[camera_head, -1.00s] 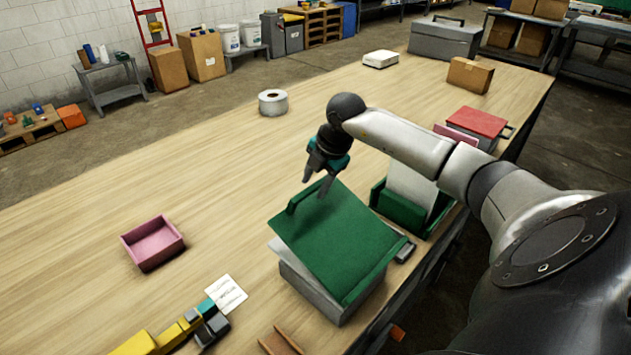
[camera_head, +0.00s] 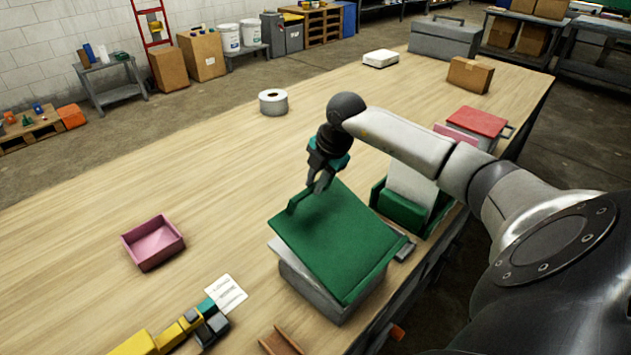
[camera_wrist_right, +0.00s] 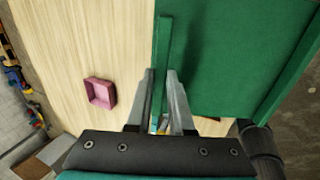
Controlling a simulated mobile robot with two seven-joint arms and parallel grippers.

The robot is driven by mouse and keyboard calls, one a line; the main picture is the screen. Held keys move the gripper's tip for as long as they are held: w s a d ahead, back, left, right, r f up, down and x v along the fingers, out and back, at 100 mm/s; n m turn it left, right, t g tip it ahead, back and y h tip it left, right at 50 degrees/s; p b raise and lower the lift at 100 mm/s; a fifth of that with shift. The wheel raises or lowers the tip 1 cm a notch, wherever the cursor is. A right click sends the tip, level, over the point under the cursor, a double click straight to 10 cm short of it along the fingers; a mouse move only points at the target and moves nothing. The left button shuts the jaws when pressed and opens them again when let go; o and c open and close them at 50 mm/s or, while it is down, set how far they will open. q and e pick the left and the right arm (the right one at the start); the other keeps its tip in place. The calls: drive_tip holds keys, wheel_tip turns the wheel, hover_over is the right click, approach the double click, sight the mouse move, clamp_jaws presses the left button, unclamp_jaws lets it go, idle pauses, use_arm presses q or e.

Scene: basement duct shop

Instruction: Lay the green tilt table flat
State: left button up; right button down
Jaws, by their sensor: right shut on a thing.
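The green tilt table (camera_head: 340,242) is a flat green panel with raised lips, sitting tilted over a grey box-like base (camera_head: 318,297) near the table's right edge. My right gripper (camera_head: 319,187) is at the panel's far-left lip. In the right wrist view, the fingers (camera_wrist_right: 160,75) are shut on the upright green lip (camera_wrist_right: 163,55), one on each side of it, and the panel (camera_wrist_right: 225,65) spreads to the right. My left gripper is not in view.
A pink tray (camera_head: 153,243) and a white paper card (camera_head: 226,293) lie to the left. A yellow and dark object (camera_head: 180,330) lies at the front. A second green holder (camera_head: 402,209) with a pale panel stands close on the right. The left-middle worktop (camera_head: 190,170) is clear.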

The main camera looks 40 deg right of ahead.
idle(0.8)
drive_tip(key=b+x, duration=0.2)
drive_tip(key=x, duration=0.2)
drive_tip(key=w+b+x, duration=0.1)
drive_tip(key=b+x, duration=0.2)
drive_tip(key=shift+w+a+f, duration=0.1)
drive_tip(key=shift+w, duration=0.2)
drive_tip(key=shift+w+a+f+b, duration=0.1)
drive_tip(key=shift+w+f+b, duration=0.1)
drive_tip(key=shift+b, duration=0.15)
drive_tip(key=shift+s, duration=0.1)
drive_tip(key=c, duration=1.1)
unclamp_jaws()
drive_tip(key=shift+c, duration=0.2)
drive_tip(key=o, duration=0.3)
drive_tip(key=shift+w+f, duration=0.2)
drive_tip(key=shift+w, duration=0.2)
drive_tip(key=shift+o, duration=0.2)
drive_tip(key=shift+s, duration=0.1)
